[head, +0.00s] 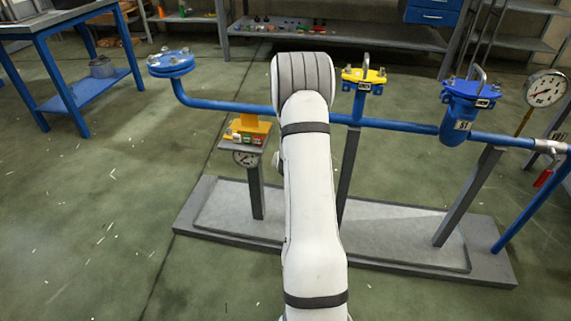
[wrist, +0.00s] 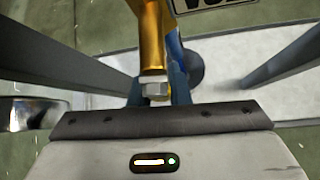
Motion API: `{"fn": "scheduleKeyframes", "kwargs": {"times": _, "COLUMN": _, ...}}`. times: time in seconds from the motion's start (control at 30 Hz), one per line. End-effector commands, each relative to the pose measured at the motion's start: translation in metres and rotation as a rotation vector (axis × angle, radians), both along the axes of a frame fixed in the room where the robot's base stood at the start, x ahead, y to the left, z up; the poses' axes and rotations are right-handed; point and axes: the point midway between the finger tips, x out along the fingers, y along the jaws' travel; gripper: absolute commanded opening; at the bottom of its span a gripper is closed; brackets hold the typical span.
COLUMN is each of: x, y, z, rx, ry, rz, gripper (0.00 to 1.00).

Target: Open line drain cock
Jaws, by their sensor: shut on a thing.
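In the wrist view my gripper (wrist: 158,90) has its two dark fingers on either side of a yellow-gold handle (wrist: 153,38) with a silver nut (wrist: 155,88) at its near end. It is shut on this handle, which looks like the drain cock's lever. A dark tag with white letters (wrist: 203,4) is cut off at the top edge, and a blue part shows behind the handle. In the head view my white arm hides the gripper and the cock. The blue line (head: 400,124) runs behind the arm.
Yellow (head: 364,76) and blue (head: 470,90) flanged tops stand on the line. A gauge (head: 546,89) and a red-handled valve (head: 543,178) are at the right. Grey posts rise from the base slab (head: 345,262). Open floor lies in front and left.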

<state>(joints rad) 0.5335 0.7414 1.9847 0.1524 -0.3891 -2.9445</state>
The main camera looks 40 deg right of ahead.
Motion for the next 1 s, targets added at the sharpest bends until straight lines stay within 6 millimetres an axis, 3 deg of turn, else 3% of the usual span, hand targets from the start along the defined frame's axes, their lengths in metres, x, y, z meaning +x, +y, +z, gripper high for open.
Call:
{"fn": "scheduleKeyframes", "kwargs": {"times": 0.43, "x": 0.000, "y": -0.010, "z": 0.001, "rx": -0.013, "ry": 0.000, "rz": -0.004, "gripper": 0.00}}
{"fn": "scheduleKeyframes", "kwargs": {"times": 0.47, "x": 0.000, "y": -0.010, "z": 0.001, "rx": -0.014, "ry": 0.001, "rz": -0.005, "gripper": 0.19}}
{"fn": "scheduleKeyframes", "kwargs": {"times": 0.53, "x": -0.001, "y": -0.011, "z": 0.001, "rx": -0.012, "ry": 0.001, "rz": -0.007, "gripper": 0.24}}
{"fn": "scheduleKeyframes", "kwargs": {"times": 0.8, "x": -0.005, "y": -0.012, "z": 0.003, "rx": -0.009, "ry": 0.002, "rz": -0.013, "gripper": 0.25}}
{"fn": "scheduleKeyframes", "kwargs": {"times": 1.0, "x": -0.020, "y": -0.002, "z": 0.024, "rx": -0.009, "ry": 0.002, "rz": -0.015, "gripper": 0.25}}
